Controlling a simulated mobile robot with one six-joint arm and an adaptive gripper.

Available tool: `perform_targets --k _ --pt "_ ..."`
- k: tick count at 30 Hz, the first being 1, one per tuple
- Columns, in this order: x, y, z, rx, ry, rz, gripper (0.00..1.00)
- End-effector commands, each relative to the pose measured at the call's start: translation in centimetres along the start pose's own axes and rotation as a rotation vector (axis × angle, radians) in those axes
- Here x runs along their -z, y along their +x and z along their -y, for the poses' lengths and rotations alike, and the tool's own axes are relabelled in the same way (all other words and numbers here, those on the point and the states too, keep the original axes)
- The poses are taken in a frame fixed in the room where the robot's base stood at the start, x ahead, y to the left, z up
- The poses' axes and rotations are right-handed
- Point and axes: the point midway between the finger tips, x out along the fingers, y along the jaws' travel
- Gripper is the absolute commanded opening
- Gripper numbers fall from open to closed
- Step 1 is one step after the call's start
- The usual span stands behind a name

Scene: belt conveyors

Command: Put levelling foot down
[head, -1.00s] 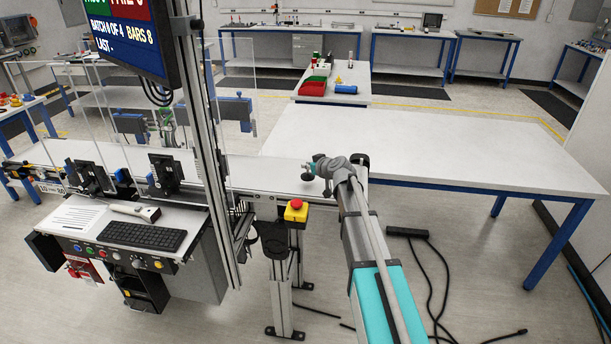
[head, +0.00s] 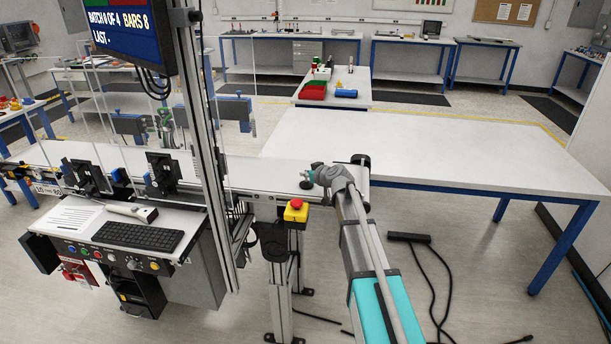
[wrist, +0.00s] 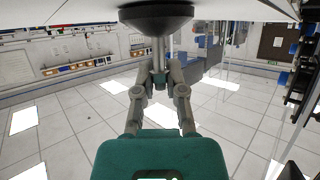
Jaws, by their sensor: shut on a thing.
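The levelling foot is a dark round disc (head: 307,185) with a thin stem. It hangs disc-down under my gripper (head: 310,176), over the white belt (head: 265,174) near its right end. In the wrist view, which looks upside down, the foot's wide black disc (wrist: 157,14) is at the top against the white surface. Its grey stem (wrist: 158,50) runs down between the fingertips of my gripper (wrist: 159,82), which is shut on it. The disc is very close to the belt; I cannot tell whether it touches.
A large white table (head: 440,150) adjoins the belt on the right. A yellow box with a red emergency button (head: 296,210) stands in front of the belt. A metal post (head: 205,140) and clear panels stand to the left. The belt around the foot is clear.

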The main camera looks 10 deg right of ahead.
Motion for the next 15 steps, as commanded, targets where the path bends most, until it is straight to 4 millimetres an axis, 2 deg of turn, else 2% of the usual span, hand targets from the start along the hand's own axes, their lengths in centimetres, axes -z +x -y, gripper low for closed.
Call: perform_targets --k 7,8,12,15 --pt "-0.4 0.15 -0.02 0.0 0.0 0.0 0.0" --pt "-0.29 0.11 -0.02 0.0 0.0 0.0 0.21" --pt "-0.26 0.1 -0.02 0.0 0.0 0.0 0.47" --pt "-0.26 0.09 -0.03 0.0 0.0 0.0 0.49"
